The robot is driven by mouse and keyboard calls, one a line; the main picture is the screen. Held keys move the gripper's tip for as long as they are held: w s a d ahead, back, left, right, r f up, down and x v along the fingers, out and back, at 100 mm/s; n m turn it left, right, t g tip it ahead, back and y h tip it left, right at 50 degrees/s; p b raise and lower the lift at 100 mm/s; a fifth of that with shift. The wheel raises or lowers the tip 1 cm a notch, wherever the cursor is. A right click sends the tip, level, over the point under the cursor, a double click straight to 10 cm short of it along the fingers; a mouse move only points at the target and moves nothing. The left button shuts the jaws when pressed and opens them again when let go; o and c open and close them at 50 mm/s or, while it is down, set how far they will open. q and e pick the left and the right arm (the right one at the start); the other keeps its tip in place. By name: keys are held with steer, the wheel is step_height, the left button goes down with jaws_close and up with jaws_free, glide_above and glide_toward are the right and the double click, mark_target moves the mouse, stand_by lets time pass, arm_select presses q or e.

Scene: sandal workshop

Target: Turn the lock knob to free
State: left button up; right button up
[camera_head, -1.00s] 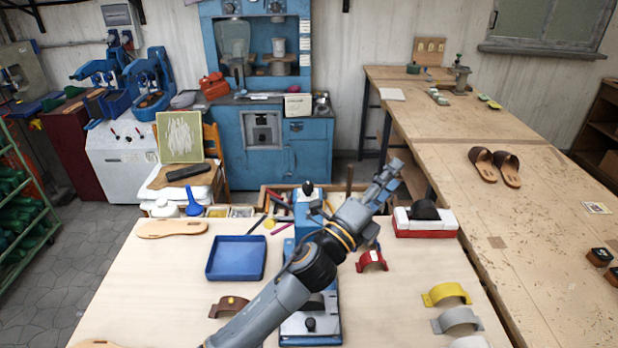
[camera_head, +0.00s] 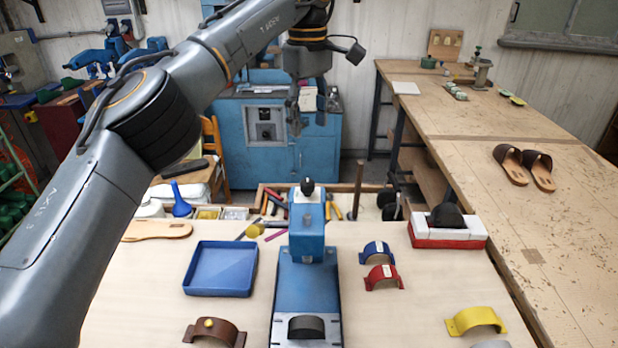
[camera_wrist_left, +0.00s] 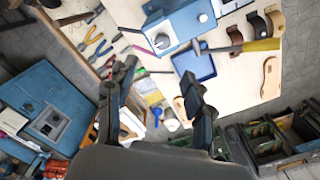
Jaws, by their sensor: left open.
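The blue press (camera_head: 307,245) stands on the bench with a black ball-topped post (camera_head: 307,187) on its top. In the left wrist view the press (camera_wrist_left: 182,22) shows a round grey dial-like knob (camera_wrist_left: 162,41) on one face, with a pale mark. I take this to be the lock knob; that face is hidden in the head view. My left gripper (camera_head: 307,118) is above and beyond the press, pointing down. It is open and empty, its fingers apart in the left wrist view (camera_wrist_left: 158,75), and it does not touch the knob. My right gripper is not in view.
A blue tray (camera_head: 221,268) lies left of the press. Blue and red arched pieces (camera_head: 381,277) lie to its right. A tool tray with hammers and pliers (camera_head: 272,204) is behind the bench edge, with a wooden handle (camera_head: 357,188) standing up.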

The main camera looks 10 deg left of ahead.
arm_select(q)
glide_above(307, 182)
step_height(307, 182, down, 5)
steer(key=shift+r, duration=0.1)
step_height(307, 182, down, 9)
steer(key=shift+r+p, duration=0.2)
steer(key=shift+p, duration=0.65)
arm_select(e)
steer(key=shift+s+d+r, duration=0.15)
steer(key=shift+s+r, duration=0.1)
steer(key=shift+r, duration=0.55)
arm_select(q)
jaws_close()
